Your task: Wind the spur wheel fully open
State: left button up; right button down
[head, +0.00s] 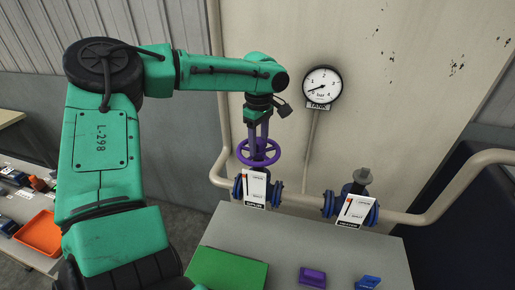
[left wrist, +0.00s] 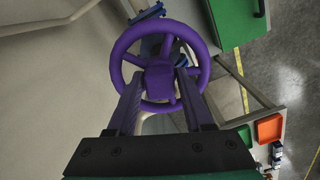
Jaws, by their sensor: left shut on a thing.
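The purple spur wheel (head: 258,152) sits on the valve behind the plate marked SPUR (head: 255,189). The plate carries a small scale; its reading is too small to tell. In the left wrist view the wheel's rim (left wrist: 117,55) and square hub (left wrist: 160,82) show from above. My left gripper (head: 258,141) points down onto the wheel from above. Its two fingers are inside the rim, one on each side of the hub, shut on the wheel. The exact contact at the fingertips is partly hidden. My right gripper is not in view.
A round gauge marked TANK (head: 322,86) hangs on the wall. A second valve with a plate (head: 350,211) and no handwheel stands to the right on the pipe (head: 400,217). A grey table (head: 330,250) in front bears a green mat (head: 228,268) and small purple and blue things.

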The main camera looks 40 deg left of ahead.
pick_arm(q)
jog(key=o, duration=1.2)
jog(key=shift+n, duration=0.5)
jog(key=shift+c, duration=0.2)
jog(key=shift+r, duration=0.1)
notch_tip(320, 180, up, 9)
jog(key=shift+f, duration=0.1)
